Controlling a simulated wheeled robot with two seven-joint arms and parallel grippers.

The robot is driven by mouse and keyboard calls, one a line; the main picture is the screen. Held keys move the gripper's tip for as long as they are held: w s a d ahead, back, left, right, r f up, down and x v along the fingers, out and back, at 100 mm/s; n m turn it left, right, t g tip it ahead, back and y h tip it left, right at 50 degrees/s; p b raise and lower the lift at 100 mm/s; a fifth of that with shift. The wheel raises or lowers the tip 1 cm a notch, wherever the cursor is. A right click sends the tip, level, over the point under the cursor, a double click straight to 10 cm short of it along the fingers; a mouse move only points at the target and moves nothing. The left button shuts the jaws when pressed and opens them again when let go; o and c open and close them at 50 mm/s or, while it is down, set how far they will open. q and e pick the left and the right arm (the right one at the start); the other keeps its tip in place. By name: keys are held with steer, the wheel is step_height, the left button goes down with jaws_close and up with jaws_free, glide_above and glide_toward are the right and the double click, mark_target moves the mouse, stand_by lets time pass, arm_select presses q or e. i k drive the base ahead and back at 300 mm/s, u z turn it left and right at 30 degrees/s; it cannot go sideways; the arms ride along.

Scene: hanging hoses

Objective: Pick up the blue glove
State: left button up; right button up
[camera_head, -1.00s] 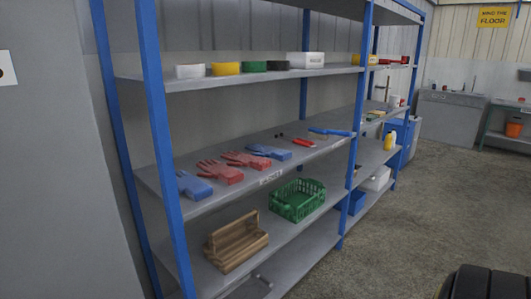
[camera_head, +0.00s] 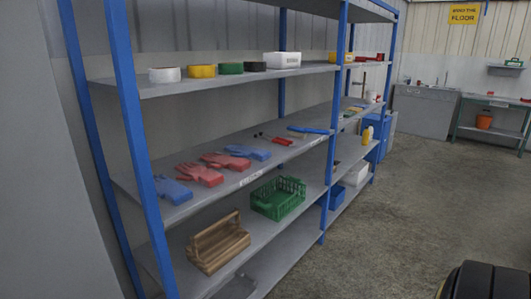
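Two blue gloves lie on the middle shelf (camera_head: 150,212) of a blue-posted rack. One blue glove (camera_head: 172,190) is at the near left end, close to the front post. The other blue glove (camera_head: 249,152) lies farther right, beyond two red gloves (camera_head: 200,175). The second red glove (camera_head: 227,161) is between the first red one and the far blue one. Neither of my grippers shows in the head view.
Tools with red and blue handles (camera_head: 308,130) lie right of the gloves. A green crate (camera_head: 278,198) and a wooden carrier (camera_head: 218,242) stand on the shelf below. Tape rolls (camera_head: 203,71) and boxes are above. The concrete floor (camera_head: 400,215) on the right is mostly clear.

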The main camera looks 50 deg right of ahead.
mark_target(238, 150)
steer(key=z, duration=2)
steer(key=i, duration=1.75)
steer(key=u, duration=2.05)
